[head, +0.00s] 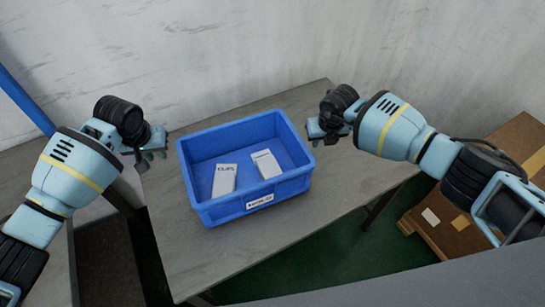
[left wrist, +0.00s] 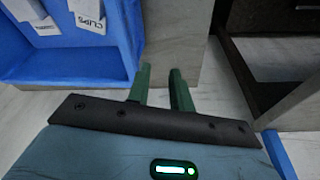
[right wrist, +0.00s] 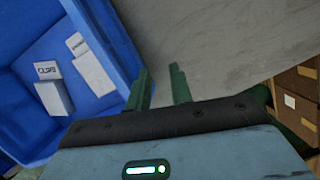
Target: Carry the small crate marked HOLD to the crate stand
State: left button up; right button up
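A blue crate (head: 206,207) sits on a grey table, with a small white label (head: 260,201) on its front whose text is too small to read. It also shows in the left wrist view (left wrist: 75,66) and the right wrist view (right wrist: 97,18). My left gripper (head: 158,145) is just left of the crate, open and empty. My right gripper (head: 322,130) is just right of the crate, open and empty. Neither visibly touches the crate. I cannot tell which surface is the crate stand.
The grey table (head: 225,255) has bare room in front of the crate and to its right. A brown carton (head: 455,235) stands at the right over a green floor area (head: 330,255). A grey wall (head: 250,50) rises behind. Another surface (head: 95,208) is at the left.

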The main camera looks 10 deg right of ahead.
pick_arm(q)
jog(key=v, duration=0.7)
pick_arm(e)
jog(key=shift+r, duration=0.1)
pick_arm(q)
jog(key=shift+f, duration=0.1)
pick_arm(e)
jog(key=v, duration=1.1)
jog(key=shift+r, duration=0.4)
jog(key=shift+s, duration=0.2)
